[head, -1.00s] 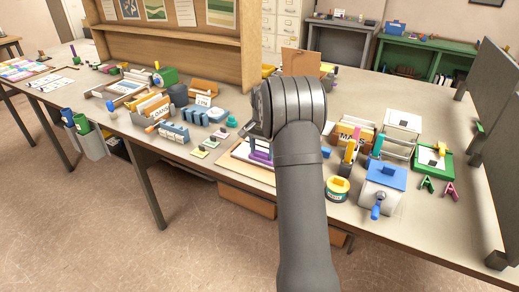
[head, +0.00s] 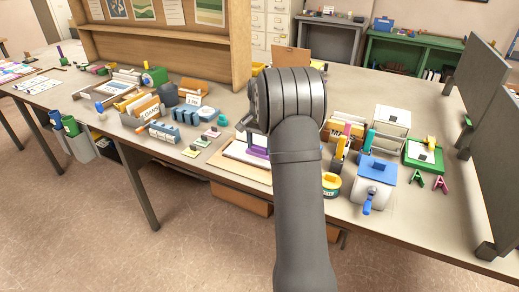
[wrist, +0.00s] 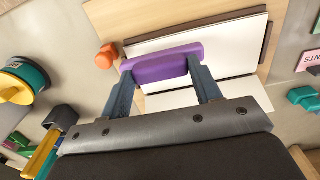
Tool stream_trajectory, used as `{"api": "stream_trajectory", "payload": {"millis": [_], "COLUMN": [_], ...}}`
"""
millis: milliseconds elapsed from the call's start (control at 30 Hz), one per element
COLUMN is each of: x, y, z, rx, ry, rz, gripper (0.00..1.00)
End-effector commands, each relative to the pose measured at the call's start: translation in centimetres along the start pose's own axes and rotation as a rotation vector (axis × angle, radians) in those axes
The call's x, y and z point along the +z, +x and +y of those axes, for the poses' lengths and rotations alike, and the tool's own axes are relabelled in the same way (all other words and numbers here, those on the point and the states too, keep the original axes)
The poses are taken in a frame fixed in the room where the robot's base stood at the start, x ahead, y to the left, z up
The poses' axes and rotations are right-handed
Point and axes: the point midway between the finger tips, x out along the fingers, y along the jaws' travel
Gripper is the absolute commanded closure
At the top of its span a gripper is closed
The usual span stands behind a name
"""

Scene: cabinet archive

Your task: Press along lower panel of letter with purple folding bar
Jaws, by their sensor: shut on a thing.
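My gripper (wrist: 160,85) is shut on the purple folding bar (wrist: 163,64) in the wrist view, one finger near each end of the bar. In the wrist view the bar lies across the white letter (wrist: 210,42), with white paper showing on both sides of it. I cannot tell whether the bar touches the paper. The lower panel (wrist: 190,97) shows partly between and beyond the fingers. In the head view my arm hides most of the letter, and only a bit of the purple bar (head: 257,152) shows beside it.
The letter lies on a wooden board (wrist: 110,15). An orange knob (wrist: 106,57) is close to the bar's left end. A teal and yellow round tin (wrist: 22,78) and a yellow-handled tool (wrist: 42,153) stand at left. A blue-lidded box (head: 374,185) stands right of my arm.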

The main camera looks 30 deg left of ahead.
Motion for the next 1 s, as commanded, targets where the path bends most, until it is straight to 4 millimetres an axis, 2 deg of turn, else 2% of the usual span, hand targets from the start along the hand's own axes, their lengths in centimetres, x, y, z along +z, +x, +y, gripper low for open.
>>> {"api": "stream_trajectory", "payload": {"millis": [500,1000], "x": [0.0,0.0], "y": [-5.1,-5.5], "z": [-0.1,0.0], "rx": [-0.002,-0.002], "ry": [0.0,0.0], "rz": [0.002,0.002], "gripper": [0.61,0.61]}}
